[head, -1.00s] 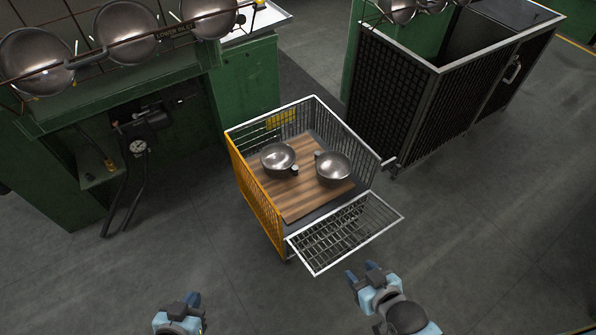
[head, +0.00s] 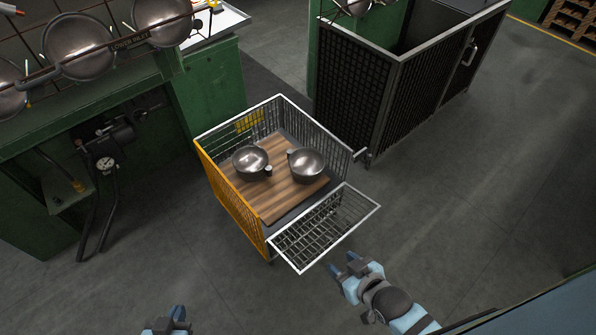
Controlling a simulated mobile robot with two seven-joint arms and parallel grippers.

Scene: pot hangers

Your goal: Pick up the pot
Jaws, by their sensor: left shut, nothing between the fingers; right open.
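Two round metal pots stand side by side on the wooden floor of a wire cart. The left pot (head: 250,161) and the right pot (head: 307,166) are both upright with open tops. The cart (head: 231,208) has an orange side, and its front wire panel (head: 326,228) is folded down toward me. My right gripper (head: 342,263) is open and empty, just in front of the lowered panel, apart from the pots. My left gripper (head: 178,316) is at the bottom edge, shut and empty, well away from the cart. Part of it is cut off.
A green workbench (head: 212,97) with several hanging pots (head: 80,46) stands at the left. A dark mesh cage (head: 352,85) stands behind the cart at the right. The grey floor (head: 480,185) at the right is clear.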

